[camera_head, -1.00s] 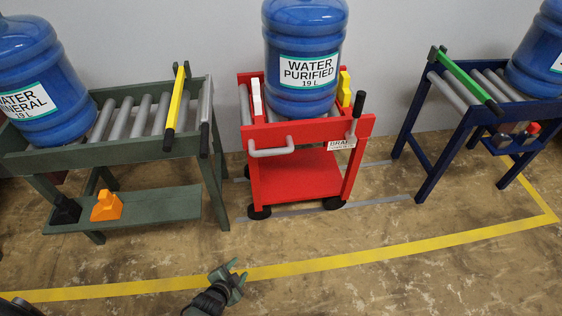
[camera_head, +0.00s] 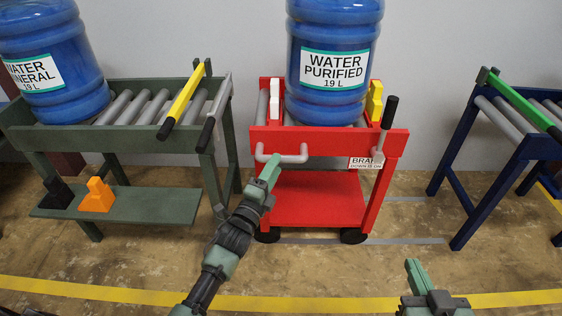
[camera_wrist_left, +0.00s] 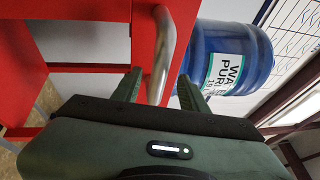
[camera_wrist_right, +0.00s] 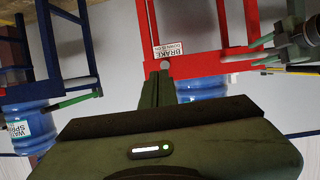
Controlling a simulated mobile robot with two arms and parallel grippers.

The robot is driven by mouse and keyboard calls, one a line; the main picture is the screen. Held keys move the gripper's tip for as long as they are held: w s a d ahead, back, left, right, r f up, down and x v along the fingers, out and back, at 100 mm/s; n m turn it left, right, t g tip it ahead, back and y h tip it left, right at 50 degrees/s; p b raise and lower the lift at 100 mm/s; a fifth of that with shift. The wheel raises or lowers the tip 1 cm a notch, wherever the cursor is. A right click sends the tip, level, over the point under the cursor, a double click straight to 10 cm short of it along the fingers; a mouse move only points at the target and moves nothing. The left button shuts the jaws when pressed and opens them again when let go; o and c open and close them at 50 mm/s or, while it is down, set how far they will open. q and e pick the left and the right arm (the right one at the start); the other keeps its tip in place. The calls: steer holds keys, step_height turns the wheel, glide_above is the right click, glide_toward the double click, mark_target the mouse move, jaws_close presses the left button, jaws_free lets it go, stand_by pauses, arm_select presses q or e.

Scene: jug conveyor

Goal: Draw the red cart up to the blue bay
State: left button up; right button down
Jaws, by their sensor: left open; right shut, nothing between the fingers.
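The red cart (camera_head: 318,202) stands in the middle, between the green bay and the blue bay (camera_head: 500,150). It carries a blue jug labelled "WATER PURIFIED" (camera_head: 333,25). A grey handle (camera_head: 290,158) sticks out of its front, and a black-tipped brake lever (camera_head: 386,125) stands upright at its right. My left gripper (camera_head: 268,174) is open at the handle; in the left wrist view the handle bar (camera_wrist_left: 159,65) passes between its fingers. My right gripper (camera_head: 418,275) is shut and empty, in front of the cart's right side. The right wrist view shows the brake label (camera_wrist_right: 168,49) beyond it.
The green bay (camera_head: 70,140) at left holds a "MINERAL" jug (camera_head: 45,65), with a yellow bar (camera_head: 183,100) across its end. Orange (camera_head: 97,195) and black blocks sit on its shelf. A green bar (camera_head: 515,98) crosses the blue bay. Floor separates cart and blue bay.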

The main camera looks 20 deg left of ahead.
arm_select(q)
steer(key=x, duration=0.3)
steer(key=shift+w+b, duration=0.2)
steer(key=shift+b, duration=0.15)
steer(key=shift+w, duration=0.35)
arm_select(e)
steer(key=shift+w+a+r+t+y, duration=0.15)
steer(key=shift+w+a+r+t, duration=0.1)
steer(key=shift+r+t, duration=0.4)
steer(key=shift+w+a+r+t+y, duration=0.1)
steer(key=shift+w+r+t, duration=0.2)
steer(key=shift+r, duration=0.65)
steer(key=shift+w+a+r+t+y, duration=0.2)
steer(key=shift+r+t, duration=0.35)
steer(key=shift+r, duration=0.25)
arm_select(q)
jaws_close()
steer(key=shift+d, duration=0.1)
